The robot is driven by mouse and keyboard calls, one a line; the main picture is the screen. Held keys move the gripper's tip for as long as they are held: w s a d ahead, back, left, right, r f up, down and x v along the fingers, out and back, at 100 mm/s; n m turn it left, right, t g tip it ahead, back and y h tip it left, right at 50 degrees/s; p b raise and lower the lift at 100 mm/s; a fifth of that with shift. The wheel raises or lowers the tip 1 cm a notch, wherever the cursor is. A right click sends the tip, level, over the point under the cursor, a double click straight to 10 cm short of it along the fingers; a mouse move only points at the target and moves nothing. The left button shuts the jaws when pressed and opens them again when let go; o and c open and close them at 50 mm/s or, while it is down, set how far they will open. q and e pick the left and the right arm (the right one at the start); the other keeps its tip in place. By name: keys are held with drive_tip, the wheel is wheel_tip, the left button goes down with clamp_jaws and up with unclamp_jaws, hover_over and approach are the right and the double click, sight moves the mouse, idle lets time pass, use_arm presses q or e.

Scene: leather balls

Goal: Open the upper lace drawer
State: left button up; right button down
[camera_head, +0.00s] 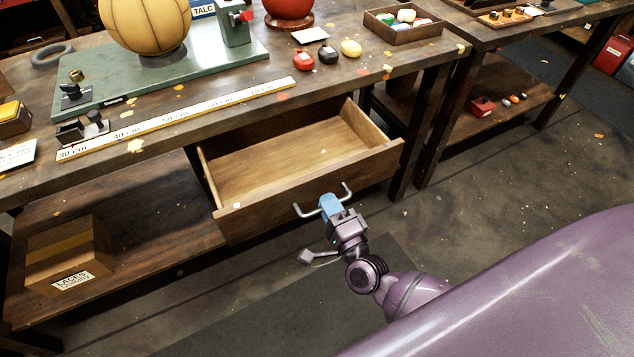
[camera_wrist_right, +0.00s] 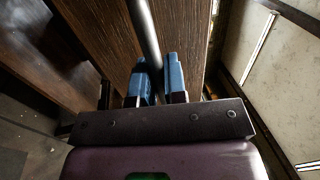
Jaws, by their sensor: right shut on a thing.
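The wooden drawer (camera_head: 310,155) under the bench top is pulled out, and its inside looks empty. A grey metal bar handle (camera_head: 308,213) is on its front panel. My right gripper (camera_head: 331,207), with blue fingers, is at the handle and shut on it. In the right wrist view the handle bar (camera_wrist_right: 147,40) runs between the two blue fingertips (camera_wrist_right: 160,80), in front of the wooden drawer front (camera_wrist_right: 178,30). My left gripper is in neither view.
The workbench top (camera_head: 215,75) above the drawer holds a yellow ball (camera_head: 146,22), a long ruler (camera_head: 180,118) and a tray of small items (camera_head: 403,22). A cardboard box (camera_head: 66,255) marked LACES stands on the lower shelf. The floor (camera_head: 480,180) to the right of the drawer is clear apart from scraps.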

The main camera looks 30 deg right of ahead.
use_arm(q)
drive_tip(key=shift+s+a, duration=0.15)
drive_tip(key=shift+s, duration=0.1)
use_arm(e)
drive_tip(key=s, duration=0.3)
drive_tip(key=shift+s, duration=0.25)
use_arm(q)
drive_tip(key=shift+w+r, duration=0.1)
use_arm(e)
drive_tip(key=c, duration=1.2)
unclamp_jaws()
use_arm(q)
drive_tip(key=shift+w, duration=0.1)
